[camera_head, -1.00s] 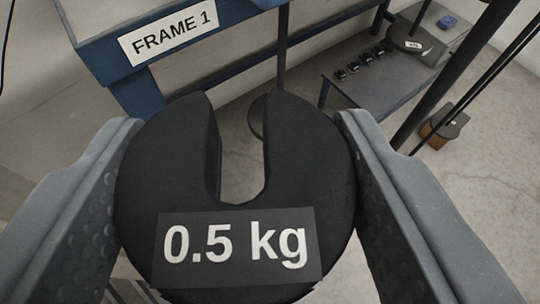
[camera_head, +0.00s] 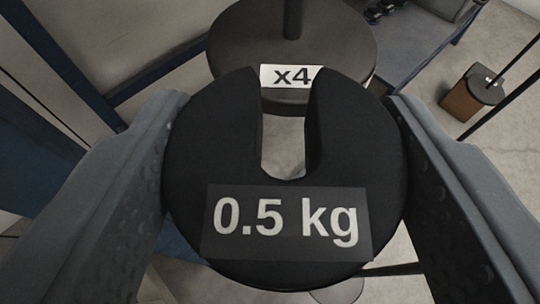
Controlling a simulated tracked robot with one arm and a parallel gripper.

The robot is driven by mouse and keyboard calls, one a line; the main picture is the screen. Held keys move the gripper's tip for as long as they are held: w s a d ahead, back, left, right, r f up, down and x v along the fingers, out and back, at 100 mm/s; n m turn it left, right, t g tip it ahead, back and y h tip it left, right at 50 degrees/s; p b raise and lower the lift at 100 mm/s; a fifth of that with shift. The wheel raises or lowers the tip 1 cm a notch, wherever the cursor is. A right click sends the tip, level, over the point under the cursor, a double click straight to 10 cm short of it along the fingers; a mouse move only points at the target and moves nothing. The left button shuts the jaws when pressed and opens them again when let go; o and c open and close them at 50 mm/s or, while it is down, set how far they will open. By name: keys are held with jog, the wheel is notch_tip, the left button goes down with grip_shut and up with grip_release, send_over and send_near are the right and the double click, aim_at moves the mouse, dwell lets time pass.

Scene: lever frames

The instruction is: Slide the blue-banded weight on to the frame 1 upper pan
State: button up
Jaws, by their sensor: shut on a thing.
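My gripper (camera_head: 288,120) is shut on a black slotted disc weight (camera_head: 207,140), one jaw on each side. The weight is marked "0.5 kg", and its slot opens away from me. No blue band shows on the faces in view. Just beyond the weight is a round dark pan (camera_head: 235,45) with an upright rod (camera_head: 293,18) at its middle and an "x4" tag on its near edge. The weight's far edge overlaps the pan in the picture; I cannot tell whether they touch. Whether this is the upper pan is not marked.
Blue frame bars (camera_head: 65,60) run along the left. A grey shelf (camera_head: 425,30) with small dark items is at the top right. A brown block with a dark top (camera_head: 470,98) hangs or stands at the right by thin dark rods. Pale floor shows below.

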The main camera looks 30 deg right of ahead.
aim_at(292, 40)
jog(key=shift+w+d, duration=0.35)
jog(key=shift+d, duration=0.2)
jog(key=shift+w+d, duration=0.4)
jog(key=shift+w, duration=0.2)
jog(key=shift+w+d, duration=0.4)
jog(key=shift+w, duration=0.2)
jog(key=shift+w+d+r+p, duration=0.1)
jog(key=shift+w+d+p, duration=0.2)
jog(key=shift+w+p, duration=0.35)
jog(key=shift+w+d+p, duration=0.45)
jog(key=shift+w, duration=0.2)
jog(key=shift+w+d+p, duration=0.45)
jog(key=shift+w, duration=0.15)
dwell(0.5)
jog(key=shift+f, duration=0.45)
dwell(0.7)
jog(key=o, duration=1.3)
